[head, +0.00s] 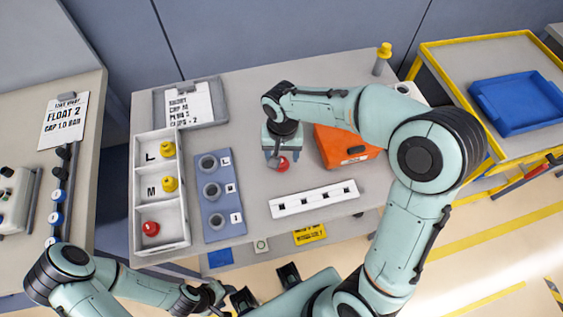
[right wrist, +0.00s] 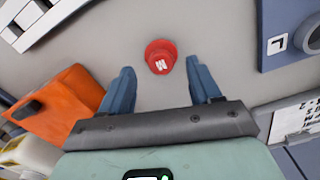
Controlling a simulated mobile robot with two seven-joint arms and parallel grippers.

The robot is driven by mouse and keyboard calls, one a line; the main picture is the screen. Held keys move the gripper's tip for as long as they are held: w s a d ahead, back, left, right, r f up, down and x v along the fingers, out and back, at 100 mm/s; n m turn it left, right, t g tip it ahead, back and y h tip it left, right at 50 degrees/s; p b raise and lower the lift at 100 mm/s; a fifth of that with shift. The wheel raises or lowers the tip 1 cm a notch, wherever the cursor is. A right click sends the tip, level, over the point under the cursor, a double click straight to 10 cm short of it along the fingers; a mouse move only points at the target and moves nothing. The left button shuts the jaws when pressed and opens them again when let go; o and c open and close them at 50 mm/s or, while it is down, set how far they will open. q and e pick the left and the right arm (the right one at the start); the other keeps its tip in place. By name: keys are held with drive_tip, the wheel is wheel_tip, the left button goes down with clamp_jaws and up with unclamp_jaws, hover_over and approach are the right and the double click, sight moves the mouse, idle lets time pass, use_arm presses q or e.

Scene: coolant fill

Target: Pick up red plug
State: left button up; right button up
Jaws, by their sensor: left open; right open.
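A red plug (head: 283,164) lies alone on the grey tabletop, partly covered by my right gripper (head: 277,160) in the head view. In the right wrist view the red plug (right wrist: 161,57) shows a white mark on top. My right gripper (right wrist: 163,80) is open, with the plug centred just beyond its fingertips and touching neither finger. Another red plug (head: 151,228) sits in the lowest compartment of the white tray (head: 187,215). My left gripper (head: 218,297) is open and empty, low at the front, away from the table.
A blue-grey block (head: 219,217) with several round sockets stands beside the tray. Yellow plugs (head: 168,149) sit in the upper tray compartments. An orange box (head: 340,143) is right of my right gripper, and a white slotted strip (head: 314,198) lies in front.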

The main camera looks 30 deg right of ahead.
wheel_tip(320, 180, down, 4)
drive_tip(key=shift+w+f, duration=0.1)
drive_tip(key=c, duration=0.9)
